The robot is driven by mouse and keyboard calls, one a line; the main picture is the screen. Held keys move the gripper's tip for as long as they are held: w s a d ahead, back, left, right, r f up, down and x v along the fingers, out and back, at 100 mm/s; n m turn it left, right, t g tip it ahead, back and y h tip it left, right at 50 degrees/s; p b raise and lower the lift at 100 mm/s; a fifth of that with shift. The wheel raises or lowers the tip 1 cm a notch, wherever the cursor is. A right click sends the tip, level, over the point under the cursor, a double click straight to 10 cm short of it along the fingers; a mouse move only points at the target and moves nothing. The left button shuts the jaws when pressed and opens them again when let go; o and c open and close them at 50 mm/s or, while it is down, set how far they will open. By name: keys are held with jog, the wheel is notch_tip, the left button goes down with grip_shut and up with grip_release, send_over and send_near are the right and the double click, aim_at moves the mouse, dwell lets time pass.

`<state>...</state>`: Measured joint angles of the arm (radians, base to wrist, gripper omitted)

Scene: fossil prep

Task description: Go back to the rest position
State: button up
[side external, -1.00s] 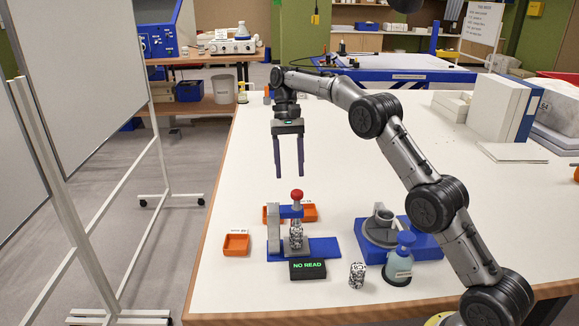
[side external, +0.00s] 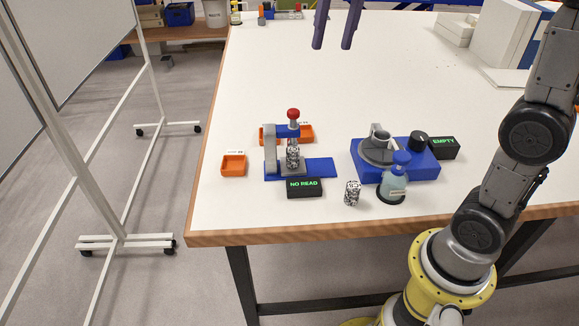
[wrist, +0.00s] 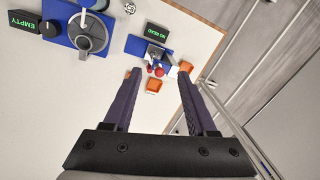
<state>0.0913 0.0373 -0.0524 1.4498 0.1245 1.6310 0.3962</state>
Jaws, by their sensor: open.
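My gripper (side external: 333,45) hangs high over the bench at the top edge of the side view, cut off by the frame. Its two purple fingers are apart with nothing between them. In the wrist view the fingers (wrist: 158,76) also stand apart and empty, well above the bench.
The white bench (side external: 400,95) holds a blue stand (side external: 318,169) with a red-topped press, a NO READ box (side external: 304,187), orange trays (side external: 233,166), a speckled cylinder (side external: 352,193), a bottle (side external: 395,182) and a blue unit (side external: 425,165) beside an EMPTY display (side external: 443,148). White boxes (side external: 505,35) stand back right.

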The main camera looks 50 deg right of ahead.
jog(key=s+a+f+n+t, duration=0.1)
jog(key=s+f+n+t, duration=0.15)
jog(key=s, duration=0.95)
jog(key=s+f+n+t+h, duration=0.1)
jog(key=s+f, duration=0.4)
jog(key=f, duration=0.7)
jog(key=shift+d+f+n+t, duration=0.15)
jog(key=shift+d+n+t, duration=0.3)
jog(key=shift+n, duration=0.5)
